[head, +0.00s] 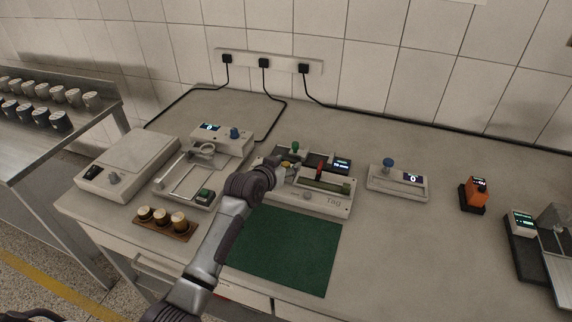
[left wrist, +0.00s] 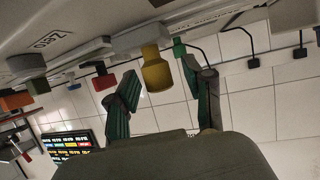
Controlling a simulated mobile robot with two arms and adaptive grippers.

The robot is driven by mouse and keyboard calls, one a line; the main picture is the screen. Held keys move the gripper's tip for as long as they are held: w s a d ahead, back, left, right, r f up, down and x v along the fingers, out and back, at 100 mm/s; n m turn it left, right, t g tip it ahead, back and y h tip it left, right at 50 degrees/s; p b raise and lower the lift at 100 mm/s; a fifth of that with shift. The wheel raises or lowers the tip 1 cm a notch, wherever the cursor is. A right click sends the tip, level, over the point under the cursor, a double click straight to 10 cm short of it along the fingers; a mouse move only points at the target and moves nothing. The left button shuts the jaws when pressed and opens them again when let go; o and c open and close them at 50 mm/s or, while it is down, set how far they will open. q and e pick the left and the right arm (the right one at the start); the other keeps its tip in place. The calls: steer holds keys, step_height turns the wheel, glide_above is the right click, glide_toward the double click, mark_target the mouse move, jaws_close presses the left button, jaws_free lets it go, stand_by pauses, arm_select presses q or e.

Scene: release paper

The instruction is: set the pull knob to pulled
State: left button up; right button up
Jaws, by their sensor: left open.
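A yellow knob (left wrist: 156,72) with a grey collar sticks out from the device in the left wrist view, and I take it to be the pull knob. My left gripper (left wrist: 165,92) is open, with one finger on each side of the yellow knob and visible gaps between. In the head view the left gripper (head: 284,174) is at the left end of the light grey device (head: 333,209) marked "Tag". Only a small yellow patch (head: 284,163) shows there beside the gripper. My right gripper is in neither view.
The device carries a green knob (head: 295,147), a red lever (head: 319,172) and a small display (head: 341,164). A green mat (head: 285,250) lies in front. A white unit with a blue knob (head: 388,163) stands to the right.

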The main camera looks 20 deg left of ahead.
arm_select(q)
jaws_close()
stand_by(0.3)
steer(key=a+b, duration=0.1)
steer(key=a, duration=0.8)
steer(key=shift+w, duration=0.1)
jaws_free()
steer(key=shift+d, duration=0.15)
